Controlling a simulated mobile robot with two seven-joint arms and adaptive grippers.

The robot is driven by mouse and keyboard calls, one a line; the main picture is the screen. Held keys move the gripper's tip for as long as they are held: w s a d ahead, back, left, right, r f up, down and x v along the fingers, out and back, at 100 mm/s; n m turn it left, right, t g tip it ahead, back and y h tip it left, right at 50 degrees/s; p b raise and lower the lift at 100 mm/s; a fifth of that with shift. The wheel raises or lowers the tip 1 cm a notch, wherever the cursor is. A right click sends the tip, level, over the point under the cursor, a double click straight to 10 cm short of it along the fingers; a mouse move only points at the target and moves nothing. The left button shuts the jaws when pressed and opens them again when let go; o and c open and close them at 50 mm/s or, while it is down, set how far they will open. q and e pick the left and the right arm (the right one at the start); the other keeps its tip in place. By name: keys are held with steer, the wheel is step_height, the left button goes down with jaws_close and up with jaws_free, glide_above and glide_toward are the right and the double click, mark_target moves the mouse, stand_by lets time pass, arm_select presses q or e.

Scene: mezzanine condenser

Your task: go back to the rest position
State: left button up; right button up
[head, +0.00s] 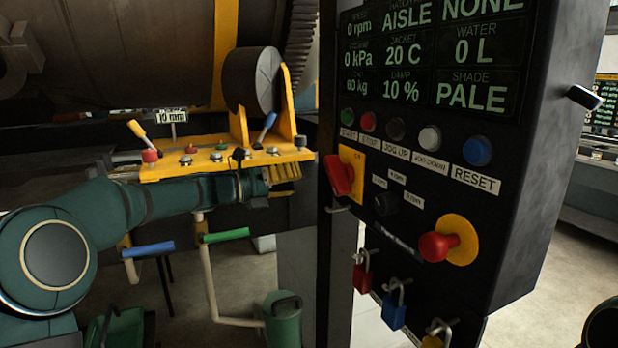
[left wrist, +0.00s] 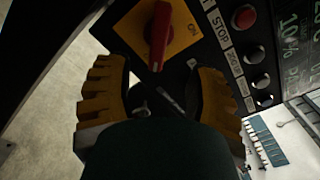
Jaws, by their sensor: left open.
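My left gripper (head: 284,173) reaches in from the left with its yellow fingers close to the left edge of the black control panel (head: 420,235). In the left wrist view its two yellow fingers (left wrist: 160,100) are spread apart with nothing held between them. The red rotary switch (head: 340,175) on its yellow plate is just right of the fingertips in the head view. In the left wrist view the switch (left wrist: 160,35) is ahead of the fingers, with its handle pointing down toward the gap. Contact with the panel cannot be told.
The panel has a row of buttons, a red mushroom button (head: 438,246) and padlocks, red (head: 362,277) and blue (head: 393,312). A yellow valve plate (head: 215,160) with small levers is just above my left forearm. Blue (head: 148,249) and green (head: 225,236) handles hang below it.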

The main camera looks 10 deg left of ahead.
arm_select(q)
steer(key=shift+s+a, duration=0.15)
steer(key=shift+a, duration=0.1)
steer(key=s+d+f+n+y, duration=0.1)
steer(key=d+f+n+y, duration=0.1)
steer(key=f+n, duration=0.8)
steer(key=s+d+f+n+t+y, duration=0.1)
steer(key=d+f+n+y, duration=0.15)
steer(key=f+n, duration=0.7)
steer(key=s+d+f+n+y, duration=0.25)
steer(key=f+n, duration=0.35)
steer(key=f, duration=0.8)
steer(key=s+d+f+n+g+y, duration=0.1)
steer(key=s+f+n+g, duration=0.4)
steer(key=s+f, duration=0.5)
steer(key=s+d+f+n+g+y, duration=0.1)
steer(key=s+f+n+g, duration=0.3)
steer(key=s+f+n, duration=0.5)
steer(key=s+f+y, duration=0.1)
steer(key=s, duration=0.8)
steer(key=shift+d+g+y, duration=0.25)
steer(key=shift+g+y, duration=0.15)
